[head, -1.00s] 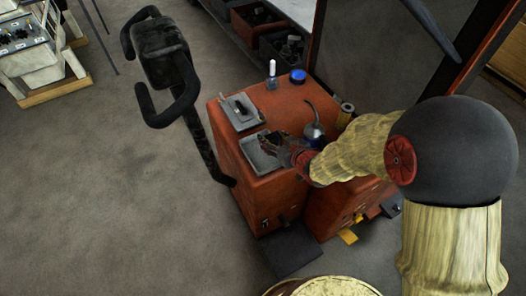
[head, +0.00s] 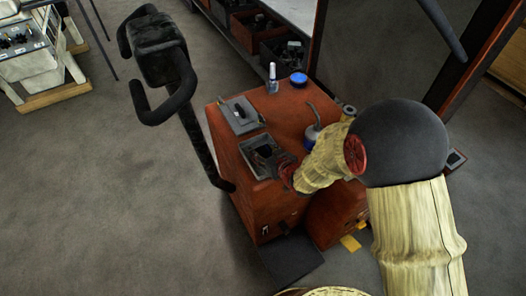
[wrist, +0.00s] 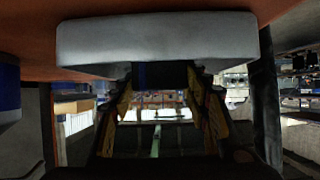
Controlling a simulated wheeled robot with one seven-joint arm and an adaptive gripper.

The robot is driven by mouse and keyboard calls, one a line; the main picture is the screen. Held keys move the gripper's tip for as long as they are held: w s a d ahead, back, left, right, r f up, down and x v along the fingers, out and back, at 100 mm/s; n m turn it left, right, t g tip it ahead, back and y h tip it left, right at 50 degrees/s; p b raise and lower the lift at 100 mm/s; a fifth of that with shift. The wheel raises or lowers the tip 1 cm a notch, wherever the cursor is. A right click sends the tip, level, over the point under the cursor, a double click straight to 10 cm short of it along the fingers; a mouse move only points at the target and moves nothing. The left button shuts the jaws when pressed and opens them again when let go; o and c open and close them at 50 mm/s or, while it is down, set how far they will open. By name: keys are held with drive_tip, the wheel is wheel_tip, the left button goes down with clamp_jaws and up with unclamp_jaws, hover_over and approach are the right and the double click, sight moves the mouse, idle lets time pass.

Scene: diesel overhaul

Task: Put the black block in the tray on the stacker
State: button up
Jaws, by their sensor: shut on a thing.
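The orange-red stacker (head: 298,115) stands in the middle of the head view. A shallow grey tray (head: 248,166) lies near the front of its top. My gripper (head: 264,153) reaches in from the right, low over this tray. In the wrist view, my gripper (wrist: 160,85) is shut on a dark block (wrist: 158,73), mostly shaded between the fingertips. The pale tray wall (wrist: 157,38) shows right by the block, with the orange top beyond it. I cannot tell whether the block touches the tray floor. In the head view my gripper hides the block.
A second grey piece with a dark slot (head: 240,116) lies behind the tray. A small bottle (head: 272,78), a blue-lidded tin (head: 298,79) and an oil can (head: 312,132) stand on the top. The black tiller handle (head: 165,60) rises at left. Open floor lies left.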

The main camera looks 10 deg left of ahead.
drive_tip(key=shift+f, duration=0.2)
drive_tip(key=o, duration=0.9)
drive_tip(key=shift+r, duration=0.1)
drive_tip(key=shift+d+r, duration=0.1)
drive_tip(key=shift+r, duration=0.1)
drive_tip(key=p+v, duration=0.3)
drive_tip(key=v, duration=0.7)
drive_tip(key=shift+s+d+r, duration=0.15)
drive_tip(key=shift+s, duration=0.1)
drive_tip(key=shift+s+d+r+p, duration=0.2)
drive_tip(key=shift+s+d+p, duration=0.15)
drive_tip(key=shift+s, duration=0.1)
